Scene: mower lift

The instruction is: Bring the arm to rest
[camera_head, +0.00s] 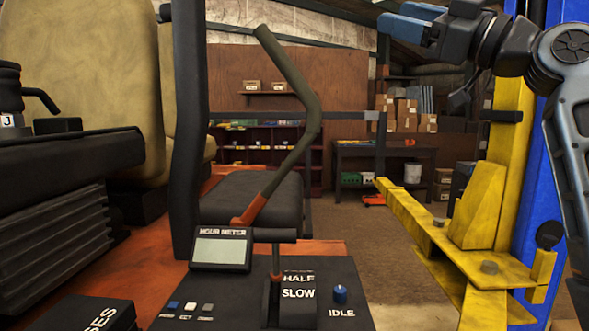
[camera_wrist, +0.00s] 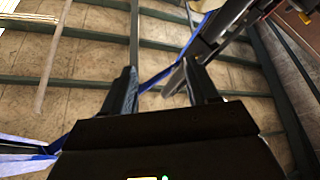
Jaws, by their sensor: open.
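My gripper (camera_head: 402,18) is raised at the top right of the head view, with blue fingers pointing left. It is apart from the mower and the yellow lift (camera_head: 480,205). In the wrist view my gripper (camera_wrist: 158,82) is open, with nothing between its two fingers. The wrist view looks up at the ceiling (camera_wrist: 85,60) with its dark beams. My arm runs down the right edge of the head view, close to the blue lift post (camera_head: 549,125).
The mower's control panel (camera_head: 310,300) with its hour meter (camera_head: 221,250), and a bent lever (camera_head: 290,75), stand in front. Mower seats (camera_head: 85,90) fill the left. A workbench (camera_head: 385,150) and stacked boxes (camera_head: 407,112) are at the back. Some floor (camera_head: 350,225) is clear.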

